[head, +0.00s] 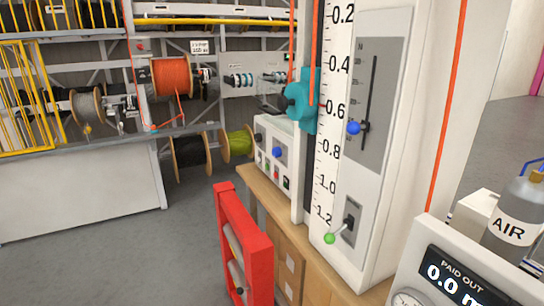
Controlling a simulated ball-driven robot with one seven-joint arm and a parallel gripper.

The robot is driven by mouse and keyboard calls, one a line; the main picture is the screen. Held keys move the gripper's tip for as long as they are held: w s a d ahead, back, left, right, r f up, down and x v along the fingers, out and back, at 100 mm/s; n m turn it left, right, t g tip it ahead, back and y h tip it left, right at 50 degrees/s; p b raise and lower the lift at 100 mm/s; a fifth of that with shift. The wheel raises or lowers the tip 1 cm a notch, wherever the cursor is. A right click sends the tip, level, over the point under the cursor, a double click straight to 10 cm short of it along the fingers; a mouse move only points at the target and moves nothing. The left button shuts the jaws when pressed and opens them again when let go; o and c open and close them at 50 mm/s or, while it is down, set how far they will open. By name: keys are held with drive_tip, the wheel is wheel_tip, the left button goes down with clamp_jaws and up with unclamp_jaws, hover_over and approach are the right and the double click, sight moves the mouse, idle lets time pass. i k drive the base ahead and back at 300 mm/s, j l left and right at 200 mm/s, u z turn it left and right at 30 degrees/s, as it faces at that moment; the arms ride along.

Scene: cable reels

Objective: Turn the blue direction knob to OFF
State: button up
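A blue knob (277,152) sits on the sloped front of a white control box (268,145) on the wooden bench, near the middle of the view. It is too small for me to read its setting or any OFF mark. A dark round part and several small coloured buttons are on the same front. My gripper is not in view.
A red frame (262,262) stands in front of the wooden bench (246,180). A PAID OUT display (455,278) and an AIR bottle (515,215) are at right. Reel racks stand behind; grey floor is open at left.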

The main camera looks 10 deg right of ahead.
sight(277, 152)
drive_tip(key=i+j+z, duration=0.1)
drive_tip(key=i+j, duration=0.5)
drive_tip(key=j, duration=0.2)
drive_tip(key=i+j+z, duration=0.15)
drive_tip(key=j, duration=0.25)
drive_tip(key=i+j+z, duration=0.1)
drive_tip(key=i+j, duration=0.3)
